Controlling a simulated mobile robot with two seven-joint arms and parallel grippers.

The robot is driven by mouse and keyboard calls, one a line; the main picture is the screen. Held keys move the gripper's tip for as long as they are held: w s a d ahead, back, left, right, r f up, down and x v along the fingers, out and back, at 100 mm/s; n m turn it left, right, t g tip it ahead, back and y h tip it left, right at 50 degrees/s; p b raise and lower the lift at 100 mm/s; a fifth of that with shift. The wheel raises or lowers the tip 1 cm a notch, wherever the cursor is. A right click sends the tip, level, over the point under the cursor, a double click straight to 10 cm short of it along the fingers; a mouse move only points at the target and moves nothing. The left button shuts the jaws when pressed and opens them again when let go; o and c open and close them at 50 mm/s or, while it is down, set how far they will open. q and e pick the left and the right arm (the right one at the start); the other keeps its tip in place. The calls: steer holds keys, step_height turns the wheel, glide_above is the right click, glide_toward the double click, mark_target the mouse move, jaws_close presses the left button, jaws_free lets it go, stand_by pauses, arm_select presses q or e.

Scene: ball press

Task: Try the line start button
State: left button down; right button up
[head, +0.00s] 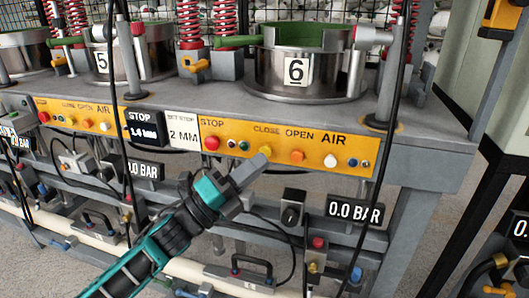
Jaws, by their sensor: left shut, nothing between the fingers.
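The yellow control panel (330,160) of station 6 runs along the front of the grey bench. It carries a red button (211,143) under STOP, a green button (244,146), a yellow button (265,151) by CLOSE, an orange button (297,156) by OPEN and a white button (330,161) under AIR. No label reading line start is legible. My left gripper (257,164) is shut and empty. Its tip is just below the yellow button in the picture; whether it touches the panel, I cannot tell. My right gripper is not in view.
Metal cylinder 6 (300,75) stands on the bench above the panel. A second yellow panel (75,116) is at left. Black cables hang across the front. Pressure displays (354,211), pipes and valves sit below. Grey floor shows at right.

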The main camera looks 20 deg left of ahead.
arm_select(q)
steer(key=shift+w, duration=0.15)
steer(key=shift+w, duration=0.25)
steer(key=shift+w, duration=0.5)
stand_by(0.5)
steer(key=shift+s, duration=0.9)
steer(key=s+p, duration=0.1)
steer(key=s, duration=0.4)
steer(key=shift+a, duration=0.1)
